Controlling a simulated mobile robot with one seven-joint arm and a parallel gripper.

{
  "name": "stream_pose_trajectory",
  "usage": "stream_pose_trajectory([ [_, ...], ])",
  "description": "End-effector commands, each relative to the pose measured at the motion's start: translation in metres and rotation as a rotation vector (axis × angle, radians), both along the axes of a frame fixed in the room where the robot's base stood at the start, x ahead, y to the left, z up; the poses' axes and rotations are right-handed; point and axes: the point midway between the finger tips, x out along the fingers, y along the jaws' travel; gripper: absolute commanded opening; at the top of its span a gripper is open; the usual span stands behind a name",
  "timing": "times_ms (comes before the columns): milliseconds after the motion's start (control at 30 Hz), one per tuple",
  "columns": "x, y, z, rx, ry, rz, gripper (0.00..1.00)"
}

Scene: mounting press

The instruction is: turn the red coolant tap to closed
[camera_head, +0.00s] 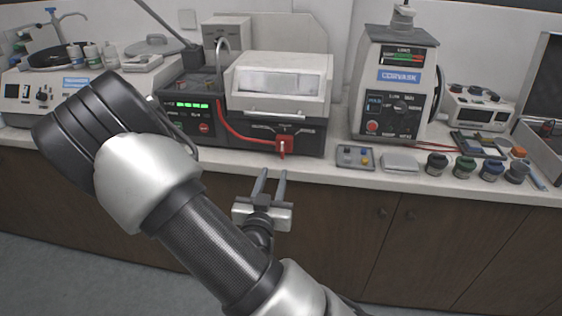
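The red coolant tap (282,145) is on the front of a dark machine base under a white hooded cover, near the counter's front edge. A red hose (237,131) runs to it from the left. Its small red handle appears to point down; the markings beside it are too small to read. My gripper (268,174) is below and slightly left of the tap, in front of the counter edge. Its two fingers point up and away, apart from each other, with nothing between them. It does not appear to touch the tap.
The white counter (318,168) has wooden cabinets (335,220) below. A polishing machine (50,95) is at left, partly behind my arm.

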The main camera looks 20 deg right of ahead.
Motion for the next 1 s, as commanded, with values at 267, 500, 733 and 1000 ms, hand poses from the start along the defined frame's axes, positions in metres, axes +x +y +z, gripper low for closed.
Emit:
stream_pose_trajectory([
  [267, 0.049, -0.035, 0.000, -0.001, -0.002, -0.004, 0.30],
  [500, 0.085, -0.059, 0.000, -0.002, 0.000, -0.001, 0.30],
  [733, 0.101, -0.069, 0.000, -0.001, 0.001, 0.001, 0.30],
  [1000, 0.103, -0.070, 0.000, 0.000, 0.001, 0.000, 0.30],
])
